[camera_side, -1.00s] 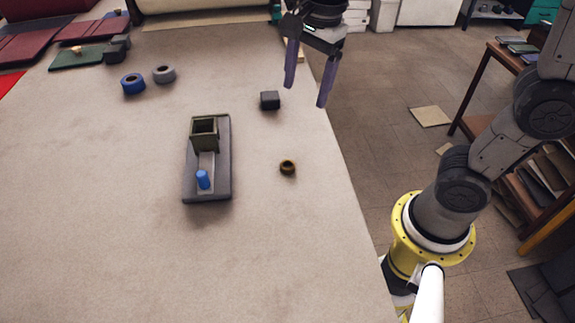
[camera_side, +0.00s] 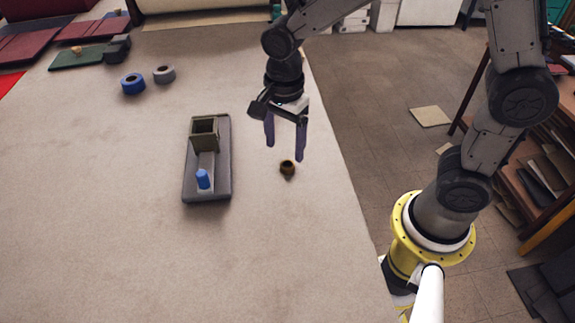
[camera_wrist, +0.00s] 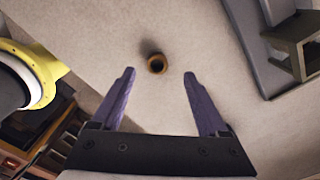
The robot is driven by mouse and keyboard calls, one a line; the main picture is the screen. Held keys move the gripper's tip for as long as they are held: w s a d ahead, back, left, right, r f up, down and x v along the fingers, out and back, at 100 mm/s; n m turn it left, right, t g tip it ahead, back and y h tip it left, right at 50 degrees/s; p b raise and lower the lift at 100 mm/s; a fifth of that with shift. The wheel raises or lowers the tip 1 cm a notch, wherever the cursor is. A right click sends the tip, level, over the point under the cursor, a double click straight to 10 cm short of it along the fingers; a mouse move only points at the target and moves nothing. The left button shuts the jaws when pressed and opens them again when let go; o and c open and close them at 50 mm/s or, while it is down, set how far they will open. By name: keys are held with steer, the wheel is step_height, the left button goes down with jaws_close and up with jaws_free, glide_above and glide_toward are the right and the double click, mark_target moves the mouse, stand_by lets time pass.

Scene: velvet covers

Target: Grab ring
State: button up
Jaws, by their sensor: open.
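A small dark brown-gold ring (camera_side: 287,168) lies on the pale table, right of the grey base with a box and a blue peg. It also shows in the wrist view (camera_wrist: 157,64), beyond and between the fingertips. My gripper (camera_side: 285,152) is open and empty, with two purple fingers pointing down above the table close to the ring. In the wrist view my gripper (camera_wrist: 159,73) has its fingers spread wide, and neither touches the ring.
The grey base (camera_side: 222,185) carries an open olive box (camera_side: 205,132) and a blue peg (camera_side: 203,179). A blue tape roll (camera_side: 133,84) and a grey roll (camera_side: 164,74) lie farther back. The table's right edge is near the ring. Table around the ring is clear.

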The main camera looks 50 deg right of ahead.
mark_target(287, 164)
steer(key=f, duration=0.3)
steer(key=shift+s+d+f, duration=0.25)
steer(key=shift+f, duration=0.7)
steer(key=shift+c, duration=0.3)
jaws_close()
